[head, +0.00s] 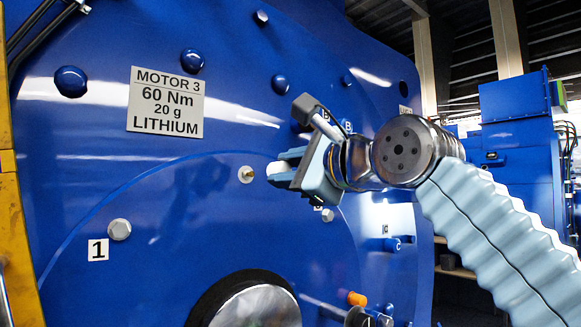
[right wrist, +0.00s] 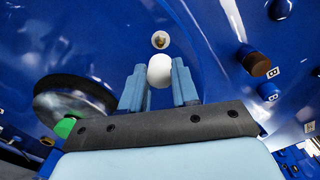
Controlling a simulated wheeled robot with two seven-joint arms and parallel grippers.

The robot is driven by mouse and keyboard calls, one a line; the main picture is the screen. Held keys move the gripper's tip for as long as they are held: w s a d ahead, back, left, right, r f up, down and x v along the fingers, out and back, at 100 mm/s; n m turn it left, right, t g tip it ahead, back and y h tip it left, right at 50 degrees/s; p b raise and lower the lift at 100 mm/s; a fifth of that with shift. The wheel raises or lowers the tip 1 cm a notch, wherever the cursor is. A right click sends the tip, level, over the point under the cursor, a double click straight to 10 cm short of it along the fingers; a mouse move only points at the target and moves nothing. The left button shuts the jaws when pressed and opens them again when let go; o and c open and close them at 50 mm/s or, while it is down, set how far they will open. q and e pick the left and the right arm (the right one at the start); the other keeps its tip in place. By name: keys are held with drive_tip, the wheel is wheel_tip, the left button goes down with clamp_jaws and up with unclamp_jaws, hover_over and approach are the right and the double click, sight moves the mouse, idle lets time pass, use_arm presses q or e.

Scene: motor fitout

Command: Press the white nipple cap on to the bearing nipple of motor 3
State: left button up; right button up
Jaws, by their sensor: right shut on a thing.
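The bearing nipple (head: 246,174) is a small brass fitting on a pale round seat in the blue face of motor 3 (head: 220,212). My right gripper (head: 279,168) is just right of it in the head view, its fingers pointing at the nipple. It is shut on the white nipple cap (head: 275,168), which pokes out at the fingertips. In the right wrist view the round white cap (right wrist: 160,70) sits between the blue-grey fingers. The nipple (right wrist: 160,40) shows just beyond it, with a small gap in the picture. My left gripper is not in view.
A plate (head: 166,102) reads MOTOR 3, 60 Nm, 20 g, LITHIUM. A hex bolt (head: 119,229) sits by label 1. The dark-rimmed shaft end (head: 258,305) juts out below. An orange cap (head: 357,299) is lower right. A yellow post (head: 12,215) edges the left.

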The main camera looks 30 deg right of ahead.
sight(252, 174)
drive_tip(key=shift+w+a+p, duration=0.2)
drive_tip(key=shift+w+p, duration=0.6)
drive_tip(key=shift+w, duration=1.75)
drive_tip(key=shift+w+f, duration=0.1)
drive_tip(key=shift+w, duration=0.9)
drive_tip(key=shift+w+a, duration=0.1)
drive_tip(key=shift+w, duration=0.2)
drive_tip(key=shift+w, duration=0.3)
drive_tip(key=o, duration=1.1)
drive_tip(key=shift+c, duration=0.2)
drive_tip(key=s+b, duration=0.1)
drive_tip(key=s, duration=0.3)
drive_tip(key=s+b, duration=0.1)
drive_tip(key=s, duration=0.3)
drive_tip(key=s+d+b, duration=0.1)
drive_tip(key=s, duration=0.3)
drive_tip(key=shift+s+d, duration=0.1)
drive_tip(key=shift+s, duration=0.75)
